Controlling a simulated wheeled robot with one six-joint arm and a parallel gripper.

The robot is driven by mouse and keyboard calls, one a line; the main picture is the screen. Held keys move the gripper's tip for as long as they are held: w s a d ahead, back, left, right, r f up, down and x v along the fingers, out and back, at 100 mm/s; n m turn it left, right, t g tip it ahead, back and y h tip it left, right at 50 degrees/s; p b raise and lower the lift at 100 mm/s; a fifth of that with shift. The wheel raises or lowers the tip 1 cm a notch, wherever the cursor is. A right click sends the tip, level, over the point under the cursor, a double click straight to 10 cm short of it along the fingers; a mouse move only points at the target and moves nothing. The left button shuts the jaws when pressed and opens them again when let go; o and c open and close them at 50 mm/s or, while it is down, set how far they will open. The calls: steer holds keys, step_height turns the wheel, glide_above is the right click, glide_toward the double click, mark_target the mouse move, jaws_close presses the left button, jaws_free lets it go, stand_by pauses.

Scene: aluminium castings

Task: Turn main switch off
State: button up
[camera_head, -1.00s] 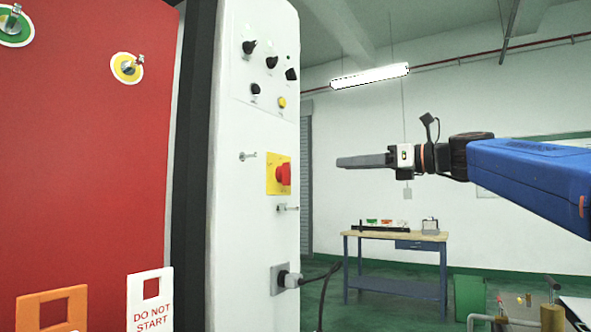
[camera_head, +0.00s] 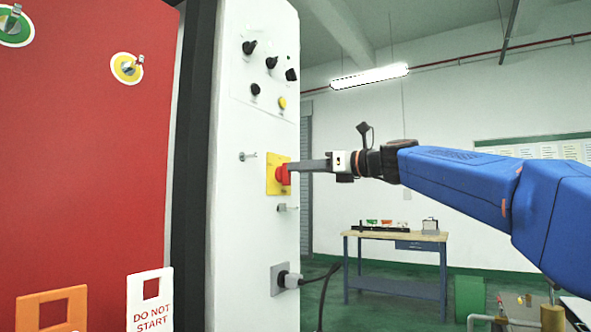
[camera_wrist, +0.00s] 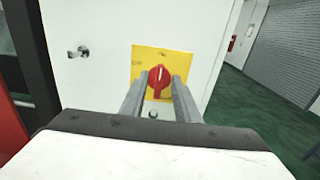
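The main switch is a red rotary knob (camera_wrist: 158,78) on a yellow plate (camera_wrist: 160,62) fixed to the white cabinet. In the wrist view its white mark points roughly upright. The knob also shows in the head view (camera_head: 283,175), on the cabinet's right-hand face. My gripper (camera_wrist: 160,82) is open. Its two grey fingers reach toward the plate, one at each side of the knob's lower part. In the head view my gripper (camera_head: 292,166) has its fingertips at the knob. I cannot tell whether the fingers touch it.
The white cabinet (camera_head: 240,210) carries several black knobs above the switch, a hasp (camera_head: 287,207) below it and a plug with a cable (camera_head: 290,280). A metal peg (camera_wrist: 79,52) sticks out left of the plate. A workbench (camera_head: 395,236) stands farther back.

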mark_target(285, 175)
steer(key=shift+x, duration=1.2)
steer(key=shift+c, duration=0.2)
jaws_close()
steer(key=shift+a+n, duration=0.1)
steer(key=shift+n, duration=0.3)
steer(key=n, duration=0.5)
steer(key=shift+s+a+f+n, duration=0.15)
steer(key=shift+s+a+n, duration=0.05)
steer(key=shift+s+n, duration=0.15)
steer(key=n, duration=0.5)
steer(key=shift+s+a+f, duration=0.15)
steer(key=shift+s+f, duration=0.05)
steer(key=shift+f, duration=0.05)
steer(key=shift+n, duration=0.35)
